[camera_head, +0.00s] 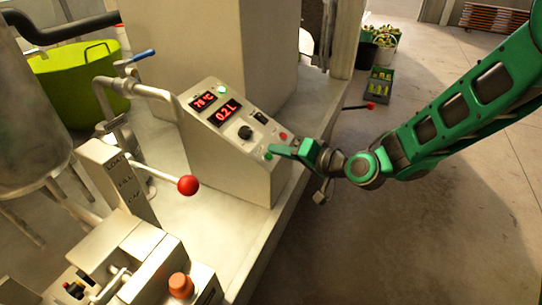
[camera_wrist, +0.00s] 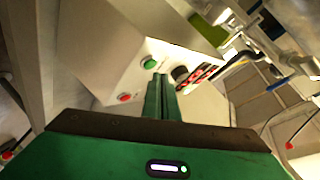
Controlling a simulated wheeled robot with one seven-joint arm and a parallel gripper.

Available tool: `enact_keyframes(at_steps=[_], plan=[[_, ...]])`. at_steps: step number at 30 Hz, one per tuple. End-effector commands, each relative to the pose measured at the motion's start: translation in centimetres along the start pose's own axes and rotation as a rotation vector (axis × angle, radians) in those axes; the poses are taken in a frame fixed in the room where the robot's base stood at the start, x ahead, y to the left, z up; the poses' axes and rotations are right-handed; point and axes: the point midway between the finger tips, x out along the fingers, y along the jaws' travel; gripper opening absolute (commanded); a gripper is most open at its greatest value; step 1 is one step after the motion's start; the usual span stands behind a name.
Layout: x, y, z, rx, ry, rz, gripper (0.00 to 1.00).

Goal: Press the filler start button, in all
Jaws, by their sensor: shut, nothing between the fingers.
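The control box (camera_head: 220,150) stands on the pale platform, with red displays reading 76 °C and 0.2 L on its sloped face. A green button (camera_head: 268,156) is near the face's lower right edge; it also shows in the wrist view (camera_wrist: 149,62). A red button (camera_head: 283,136) sits farther up that edge and shows in the wrist view too (camera_wrist: 125,98). No label by either button is readable. My gripper (camera_head: 274,150) is shut and empty. Its fingertips are close beside the green button; I cannot tell whether they touch it.
A black knob (camera_head: 245,132) and a black switch (camera_head: 260,117) share the panel. A lever with a red ball (camera_head: 188,185) stands left of the box, by a post marked LOAD, FILL, CAP (camera_head: 118,178). A green tub (camera_head: 80,75) is behind.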

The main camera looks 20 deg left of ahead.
Motion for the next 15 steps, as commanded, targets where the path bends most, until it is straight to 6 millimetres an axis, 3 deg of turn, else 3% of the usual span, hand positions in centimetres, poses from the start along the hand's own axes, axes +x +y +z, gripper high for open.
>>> enact_keyframes(at_steps=[15], plan=[[-2.0,-1.5,-1.5,-0.002,0.003,-0.001,0.0]])
